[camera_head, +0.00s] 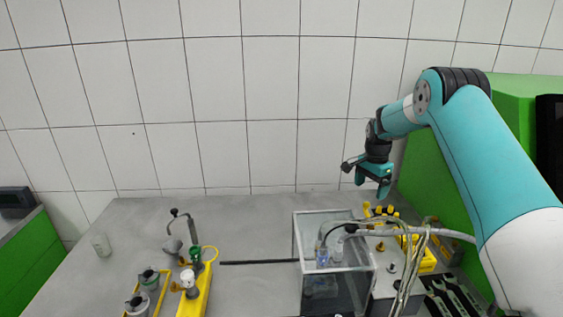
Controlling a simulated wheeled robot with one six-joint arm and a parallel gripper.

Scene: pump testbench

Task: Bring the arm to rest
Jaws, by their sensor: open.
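My arm (480,150) comes in from the lower right, arches up and bends down at the wrist. My gripper (372,187) hangs from it above the back right of the grey bench. Its two teal fingers are apart, with nothing visible between them. It is above and behind the clear tank and apart from the things on the bench.
A clear tank (311,241) with small bottles inside stands at the middle right. Yellow-based fittings (198,296) and grey cups are at the left. Hoses, yellow parts (427,262) and wrenches (447,297) lie at the right, beside a green cabinet (512,100). The middle back is clear.

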